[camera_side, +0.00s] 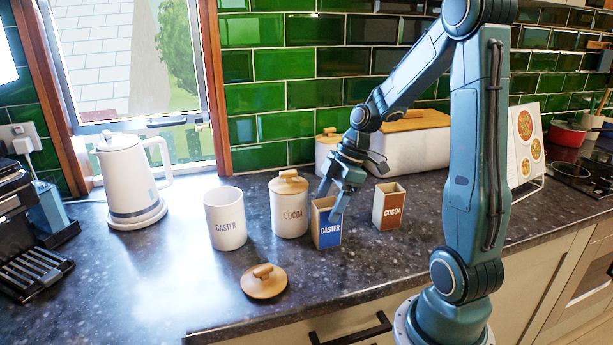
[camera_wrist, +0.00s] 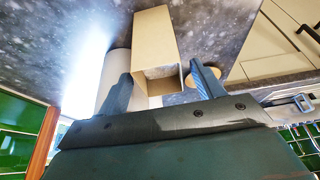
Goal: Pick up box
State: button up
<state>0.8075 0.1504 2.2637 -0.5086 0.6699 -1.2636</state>
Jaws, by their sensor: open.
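A blue-fronted box marked CASTER (camera_side: 328,238) stands upright on the dark counter with its top open. A brown-fronted box marked COCOA (camera_side: 390,217) stands to its right, also open-topped. My gripper (camera_side: 332,203) is open and points down at the CASTER box, with its fingers at the box's upper part. In the wrist view, a plain beige box (camera_wrist: 158,38) with an open end lies between the spread fingers (camera_wrist: 163,84). I cannot tell whether either finger touches it.
A lidded COCOA canister (camera_side: 289,213) stands close left of the CASTER box, with an open white CASTER canister (camera_side: 225,222) beyond. A wooden lid (camera_side: 264,282) lies in front. A white bread bin (camera_side: 415,151) is behind, a kettle (camera_side: 130,180) far left. The front counter is mostly clear.

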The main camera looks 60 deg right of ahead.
jog(key=v, duration=0.8)
jog(key=shift+r, duration=0.3)
jog(key=s+a+r+m+t+h, duration=0.1)
jog(key=s+a+m, duration=0.3)
jog(key=a, duration=0.4)
jog(key=s+a+r+m+t+h, duration=0.1)
jog(key=s+a+r+m+h, duration=0.1)
jog(key=s+a+m, duration=0.3)
jog(key=a+r, duration=0.1)
jog(key=a, duration=0.3)
jog(key=shift+o, duration=0.4)
jog(key=shift+w, duration=0.2)
